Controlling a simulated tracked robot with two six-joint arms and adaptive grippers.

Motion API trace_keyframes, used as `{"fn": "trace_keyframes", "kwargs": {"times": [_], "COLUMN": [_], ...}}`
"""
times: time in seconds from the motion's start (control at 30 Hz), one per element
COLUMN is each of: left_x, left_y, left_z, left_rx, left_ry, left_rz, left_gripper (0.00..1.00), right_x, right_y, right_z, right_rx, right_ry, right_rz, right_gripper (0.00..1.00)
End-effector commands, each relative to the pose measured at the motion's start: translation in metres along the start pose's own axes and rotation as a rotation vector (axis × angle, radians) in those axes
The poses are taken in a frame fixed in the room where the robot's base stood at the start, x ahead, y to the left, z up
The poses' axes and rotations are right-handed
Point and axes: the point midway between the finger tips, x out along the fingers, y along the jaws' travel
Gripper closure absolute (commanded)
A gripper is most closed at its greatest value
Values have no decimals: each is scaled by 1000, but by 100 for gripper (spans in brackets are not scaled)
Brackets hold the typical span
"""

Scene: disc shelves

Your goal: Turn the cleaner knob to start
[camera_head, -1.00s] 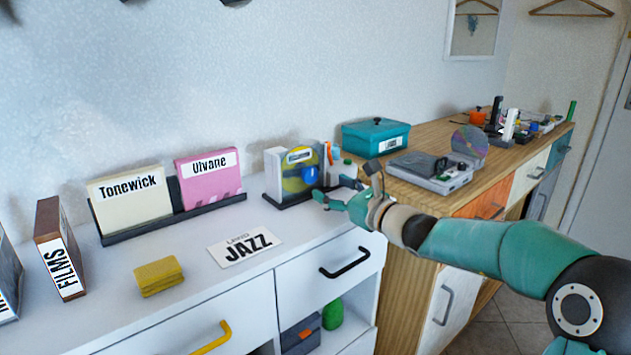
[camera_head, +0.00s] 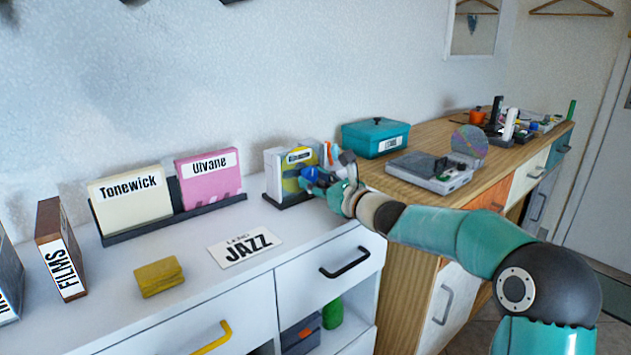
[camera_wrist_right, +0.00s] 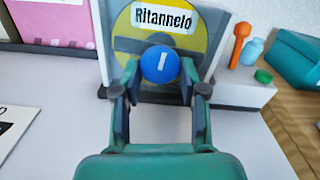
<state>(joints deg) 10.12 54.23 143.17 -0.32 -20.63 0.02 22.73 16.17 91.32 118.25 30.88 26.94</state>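The cleaner (camera_head: 275,176) stands at the right end of the white counter, with a yellow disc upright in it labelled "Ritannelo" (camera_wrist_right: 165,17). Its round blue knob (camera_wrist_right: 160,65) has a short white mark that looks upright. In the head view the knob (camera_head: 309,174) is partly covered by my right gripper (camera_head: 322,180). In the wrist view my right gripper (camera_wrist_right: 160,88) is open, with one finger on each side of the knob and narrow gaps visible. I cannot tell whether the fingertips reach past its front. My left gripper is out of view.
The teal box (camera_head: 361,141) and grey player (camera_head: 420,171) sit on the wooden cabinet. A JAZZ card (camera_head: 245,247) lies on the counter.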

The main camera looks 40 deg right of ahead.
Motion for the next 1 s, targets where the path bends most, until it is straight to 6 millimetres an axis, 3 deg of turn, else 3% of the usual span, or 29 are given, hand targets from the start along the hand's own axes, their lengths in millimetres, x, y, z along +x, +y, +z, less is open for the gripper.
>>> {"fn": "trace_keyframes", "kwargs": {"times": [0.03, 0.1, 0.4, 0.67, 0.7, 0.83, 1.0], "left_x": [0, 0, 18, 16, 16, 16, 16], "left_y": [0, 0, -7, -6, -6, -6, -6], "left_z": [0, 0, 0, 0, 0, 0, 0], "left_rx": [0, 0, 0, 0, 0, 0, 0], "left_ry": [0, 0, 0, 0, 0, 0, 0], "left_rz": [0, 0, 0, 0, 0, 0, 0], "left_gripper": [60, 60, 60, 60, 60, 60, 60], "right_x": [0, 0, 0, 0, 0, 0, 0], "right_y": [0, 0, 0, 0, 0, 0, 0], "right_z": [0, 0, -3, 0, 0, 0, 0], "right_rx": [0, 0, -89, -101, -101, -100, -99], "right_ry": [0, 0, -2, 0, 0, 0, 0], "right_rz": [0, 0, 1, 1, 1, 1, 1], "right_gripper": [81, 93, 93, 93, 55, 33, 33]}}
